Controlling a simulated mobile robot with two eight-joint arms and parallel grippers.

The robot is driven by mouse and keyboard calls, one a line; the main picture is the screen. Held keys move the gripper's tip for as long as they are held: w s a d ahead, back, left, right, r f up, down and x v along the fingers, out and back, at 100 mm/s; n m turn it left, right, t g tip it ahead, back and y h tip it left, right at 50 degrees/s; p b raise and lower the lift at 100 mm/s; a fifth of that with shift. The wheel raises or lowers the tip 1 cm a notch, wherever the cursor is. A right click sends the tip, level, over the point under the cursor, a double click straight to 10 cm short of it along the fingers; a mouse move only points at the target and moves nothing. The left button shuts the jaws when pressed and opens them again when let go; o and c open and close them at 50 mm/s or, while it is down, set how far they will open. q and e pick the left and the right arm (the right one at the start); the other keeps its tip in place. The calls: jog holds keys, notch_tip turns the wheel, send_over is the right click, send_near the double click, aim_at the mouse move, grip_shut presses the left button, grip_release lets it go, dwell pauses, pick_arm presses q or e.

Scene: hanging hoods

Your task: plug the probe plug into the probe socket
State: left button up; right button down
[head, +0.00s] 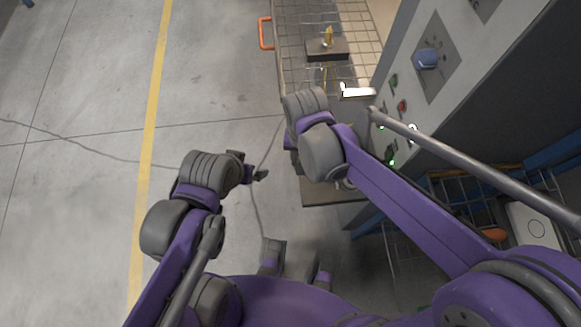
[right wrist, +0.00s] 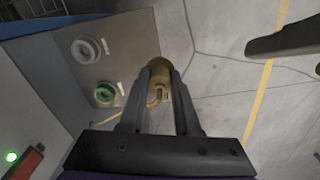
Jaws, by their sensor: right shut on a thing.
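In the right wrist view my right gripper (right wrist: 160,72) is shut on a brass-coloured plug (right wrist: 158,72), with a curved yellow piece at its lower end. A grey panel beside it carries two round sockets: one with a pale ring (right wrist: 86,50) and one with a green ring (right wrist: 105,94). The plug is to the right of both and appears apart from them. I cannot tell which is the probe socket. In the head view my right wrist hides that gripper and the plug. My left gripper (head: 256,172) is over the floor at left; its jaw opening is unclear.
A gridded bench (head: 292,38) at the top bears a dark block (head: 326,50) with a yellow piece on it. The floor at left is open.

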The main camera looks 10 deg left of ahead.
jog(key=shift+w+d+f+b, duration=0.3)
jog(key=shift+w+d+f, duration=0.4)
jog(key=shift+w+d, duration=1.3)
jog(key=shift+w+d+f+b, duration=0.3)
jog(key=shift+w+d+f, duration=0.35)
jog(key=shift+w+d, duration=1.25)
jog(key=shift+w+d+f+b, duration=0.3)
jog(key=shift+w+d+f, duration=0.4)
jog(key=shift+w+d, duration=1.3)
jog(key=shift+w+a+f+b, duration=0.1)
jog(key=shift+a+f+b, duration=0.05)
jog(key=shift+f+b, duration=0.6)
jog(key=shift+w+a+f+b, duration=0.1)
jog(key=shift+f+b, duration=0.4)
jog(key=shift+f, duration=0.4)
jog(key=c, duration=0.5)
grip_release()
jog(key=shift+c, duration=0.2)
notch_tip(320, 180, up, 11)
jog(key=p, duration=0.1)
jog(key=shift+f, duration=0.15)
